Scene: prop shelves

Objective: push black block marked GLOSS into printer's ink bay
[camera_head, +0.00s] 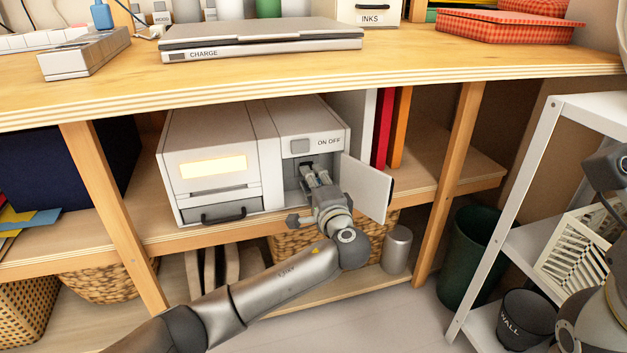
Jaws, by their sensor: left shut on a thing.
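The white printer (213,140) stands on the shelf below the worktop. Its ink bay (292,184) is at the right of its front, under the ON OFF label, and the bay's white door (366,187) is swung open to the right. My left gripper (312,172) reaches into the bay with its fingers shut on a small dark block (307,165), which is mostly hidden by the fingers. Its GLOSS marking is not readable, and I cannot tell how deep it sits. My right gripper is not in view; only parts of my right arm show at the right edge.
The worktop edge (300,78) overhangs the printer. Red and orange binders (383,128) stand right of it, behind the open door. A wooden post (452,180) is further right. A wicker basket (377,225) and a grey cylinder (397,250) are below.

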